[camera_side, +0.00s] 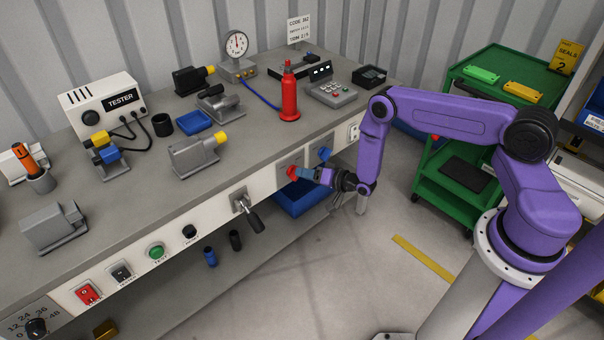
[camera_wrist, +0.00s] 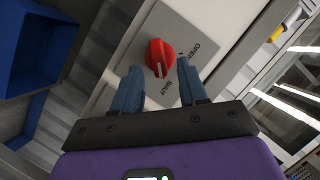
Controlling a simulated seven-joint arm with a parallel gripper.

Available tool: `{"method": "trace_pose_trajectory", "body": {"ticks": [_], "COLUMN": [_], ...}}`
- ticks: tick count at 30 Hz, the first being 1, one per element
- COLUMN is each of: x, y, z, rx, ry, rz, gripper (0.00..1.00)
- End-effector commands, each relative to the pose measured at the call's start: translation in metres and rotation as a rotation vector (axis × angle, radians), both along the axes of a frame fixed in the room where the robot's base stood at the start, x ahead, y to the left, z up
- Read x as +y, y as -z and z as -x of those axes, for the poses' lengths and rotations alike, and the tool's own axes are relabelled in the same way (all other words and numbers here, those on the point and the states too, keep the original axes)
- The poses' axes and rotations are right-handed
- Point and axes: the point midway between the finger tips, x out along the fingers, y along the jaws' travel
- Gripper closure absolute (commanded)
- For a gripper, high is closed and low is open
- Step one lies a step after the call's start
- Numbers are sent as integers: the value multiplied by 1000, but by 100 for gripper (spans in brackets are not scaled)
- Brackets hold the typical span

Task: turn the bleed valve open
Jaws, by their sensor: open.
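The bleed valve is a red round knob (camera_wrist: 156,50) on a grey plate on the bench's front panel. It also shows in the side view (camera_side: 292,171), partly behind my gripper. Its white pointer mark aims at the printed word SHUT, between my fingers. The word OPEN is printed to the right of the knob. My gripper (camera_wrist: 159,66) is open, its two blue fingers pointing at the knob, with one tip on each side of its near part. Small gaps show beside the knob. In the side view my gripper (camera_side: 306,174) is right in front of the panel.
A blue knob (camera_side: 325,153) is on the panel to the right of the valve. A lever handle (camera_side: 246,207) sticks out to the left. A blue bin (camera_side: 300,201) sits below. A red bottle (camera_side: 289,98) stands on the bench above.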

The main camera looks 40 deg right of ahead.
Motion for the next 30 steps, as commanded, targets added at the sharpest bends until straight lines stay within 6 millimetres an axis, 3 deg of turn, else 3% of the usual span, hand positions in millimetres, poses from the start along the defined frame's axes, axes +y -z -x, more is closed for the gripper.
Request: {"method": "trace_pose_trajectory", "body": {"ticks": [7, 18, 19, 21, 23, 30], "x": [5, 6, 6, 6, 6, 6], "y": [6, 6, 6, 6, 6, 6], "z": [-17, -21, -20, -20, -20, -21], "rx": [1, 1, 1, 1, 1, 1], "ry": [1, 0, 0, 0, 0, 1], "rz": [0, 0, 0, 0, 0, 6], "gripper": [57, 57, 61, 84, 100, 100]}}
